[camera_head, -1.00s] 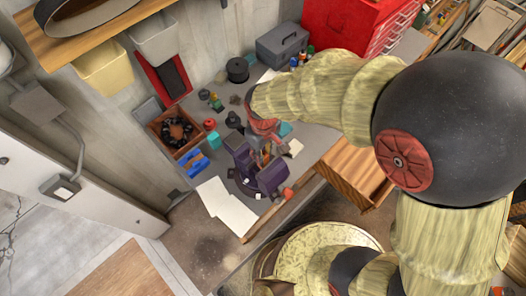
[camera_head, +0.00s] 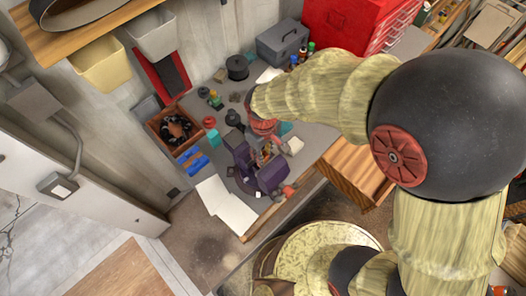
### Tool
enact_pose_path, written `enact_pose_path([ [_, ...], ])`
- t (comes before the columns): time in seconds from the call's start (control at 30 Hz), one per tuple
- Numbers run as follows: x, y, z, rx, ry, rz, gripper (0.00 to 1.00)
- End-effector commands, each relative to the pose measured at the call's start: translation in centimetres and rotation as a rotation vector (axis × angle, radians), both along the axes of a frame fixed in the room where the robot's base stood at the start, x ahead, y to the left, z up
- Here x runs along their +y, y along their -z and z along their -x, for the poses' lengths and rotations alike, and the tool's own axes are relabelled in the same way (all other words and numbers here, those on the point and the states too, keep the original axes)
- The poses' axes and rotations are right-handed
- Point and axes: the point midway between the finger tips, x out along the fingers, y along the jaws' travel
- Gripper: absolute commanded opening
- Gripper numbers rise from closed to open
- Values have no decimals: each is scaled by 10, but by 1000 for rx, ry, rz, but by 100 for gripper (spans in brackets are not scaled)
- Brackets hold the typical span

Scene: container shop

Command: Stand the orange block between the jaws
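A dark purple vise (camera_head: 271,177) stands on the grey workbench, its two jaw blocks apart with a gap between them. My gripper (camera_head: 263,149) points down over this gap, at the end of my arm. Its fingers are tiny here and partly hidden by the vise and my wrist, so I cannot tell whether they are open or shut. Small orange-red patches show in the gap around the fingers. I cannot tell which of them is the orange block or whether it touches the jaws or the fingers.
Left of the vise are blue clamps (camera_head: 192,160), a wooden tray (camera_head: 157,127) and white paper sheets (camera_head: 233,215). Behind are a black spool (camera_head: 237,67) and a grey toolbox (camera_head: 282,42). A red drawer cabinet (camera_head: 345,25) stands at the back right.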

Motion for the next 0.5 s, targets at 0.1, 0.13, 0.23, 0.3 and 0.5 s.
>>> enact_pose_path([
  [0.1, 0, 2, -1, -1, 0, -1, 0],
  [0.13, 0, 3, -1, -1, 0, -1, 0],
  [0.23, 0, 4, -1, -1, 0, -1, 0],
  [0.3, 0, 5, -1, -1, 0, -2, 0],
  [0.5, 0, 5, -1, -2, 0, -1, 0],
])
